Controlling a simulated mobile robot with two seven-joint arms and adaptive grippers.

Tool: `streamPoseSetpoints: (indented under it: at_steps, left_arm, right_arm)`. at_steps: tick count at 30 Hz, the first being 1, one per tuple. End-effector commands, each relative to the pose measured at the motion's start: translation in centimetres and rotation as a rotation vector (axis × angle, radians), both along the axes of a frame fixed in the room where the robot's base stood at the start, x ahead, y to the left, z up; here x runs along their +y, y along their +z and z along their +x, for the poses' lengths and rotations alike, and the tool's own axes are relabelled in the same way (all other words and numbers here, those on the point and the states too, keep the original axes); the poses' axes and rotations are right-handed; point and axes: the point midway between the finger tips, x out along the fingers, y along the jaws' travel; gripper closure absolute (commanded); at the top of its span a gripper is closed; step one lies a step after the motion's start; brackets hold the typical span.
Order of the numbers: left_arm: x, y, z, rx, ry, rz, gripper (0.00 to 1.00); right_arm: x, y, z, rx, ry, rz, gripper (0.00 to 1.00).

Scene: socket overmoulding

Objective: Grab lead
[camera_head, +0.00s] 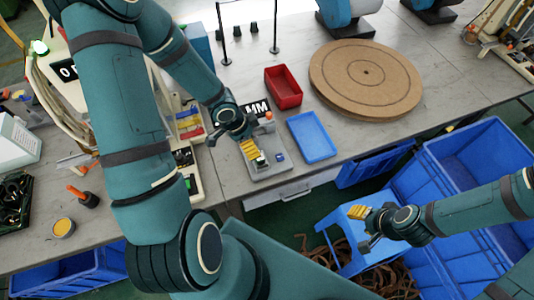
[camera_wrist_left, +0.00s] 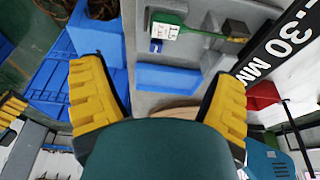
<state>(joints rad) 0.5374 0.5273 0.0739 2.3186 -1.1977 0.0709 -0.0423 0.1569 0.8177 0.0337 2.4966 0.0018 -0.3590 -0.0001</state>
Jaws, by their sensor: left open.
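My left gripper (camera_head: 250,150) is over the grey fixture tray (camera_head: 284,170) near the front edge of the table. In the left wrist view its yellow fingers (camera_wrist_left: 160,75) are wide apart with nothing between them. A slim green piece with a white label (camera_wrist_left: 166,27) lies on the grey fixture beyond the fingertips, beside a black block (camera_wrist_left: 235,28); it may be the lead, but I cannot tell. A small blue piece (camera_wrist_left: 156,46) is next to it. My right gripper (camera_head: 358,212) hangs out in front of the table; its finger gap is unclear.
A blue tray (camera_head: 312,137) sits right of the fixture, with a red bin (camera_head: 283,87) behind it. A round brown board (camera_head: 366,79) lies farther right. A black-and-white marked plate (camera_head: 257,108) is behind the fixture. Blue crates (camera_head: 465,158) stand in front of the table at right.

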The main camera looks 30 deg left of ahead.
Motion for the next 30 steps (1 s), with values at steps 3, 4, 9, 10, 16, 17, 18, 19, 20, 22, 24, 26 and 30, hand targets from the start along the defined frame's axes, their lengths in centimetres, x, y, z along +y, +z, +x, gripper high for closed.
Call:
streamPoseSetpoints:
  at_steps: [3, 4, 9, 10, 16, 17, 18, 19, 20, 22, 24, 26, 30]
  left_arm:
    - [-0.5, -2.5, 0.5, 0.000, -0.004, -0.001, 0.13]
    - [-0.6, -2.9, 0.6, 0.000, -0.004, -0.001, 0.13]
    - [-1.1, -5.3, 1.1, 0.001, -0.003, -0.002, 0.13]
    - [-1.1, -5.6, 1.2, 0.000, -0.003, -0.002, 0.13]
    - [-1.4, -7.0, 1.6, 0.000, -0.001, -0.002, 0.13]
    - [-1.4, -7.1, 1.7, 0.000, -0.001, -0.002, 0.13]
    - [-1.4, -7.1, 1.7, 0.000, -0.001, -0.003, 0.13]
    - [-1.4, -7.1, 1.7, 0.000, -0.001, -0.003, 0.13]
    - [-1.4, -7.2, 1.7, 0.000, -0.001, -0.003, 0.13]
    - [-1.4, -7.6, 1.9, 0.000, -0.001, -0.003, 0.13]
    - [-1.4, -8.4, 2.0, 0.001, 0.000, -0.002, 0.13]
    - [-1.3, -9.2, 2.2, 0.002, -0.001, -0.002, 0.13]
    - [-1.5, -11.3, 2.8, 0.000, -0.003, -0.002, 0.13]
  right_arm:
    - [0.0, -2.1, -0.1, 0.001, -0.002, -0.002, 0.53]
    - [0.0, -2.5, 0.0, 0.001, -0.002, -0.003, 0.53]
    - [0.2, -4.6, 0.1, 0.001, -0.002, -0.007, 0.53]
    - [0.2, -4.9, 0.1, 0.001, -0.002, -0.007, 0.53]
    - [0.2, -6.1, 0.1, 0.002, -0.003, -0.009, 0.53]
    - [0.2, -6.2, 0.1, 0.002, -0.004, -0.010, 0.53]
    - [0.2, -6.2, 0.1, 0.002, -0.004, -0.010, 0.53]
    - [0.2, -6.2, 0.1, 0.002, -0.004, -0.010, 0.53]
    - [0.2, -6.3, 0.1, 0.002, -0.004, -0.010, 0.53]
    - [0.2, -6.5, 0.1, 0.002, -0.004, -0.010, 0.53]
    - [0.2, -7.0, 0.1, 0.002, -0.004, -0.011, 0.53]
    - [0.3, -7.5, 0.1, 0.002, -0.004, -0.012, 0.53]
    - [0.3, -9.0, 0.0, 0.005, -0.002, -0.014, 0.53]
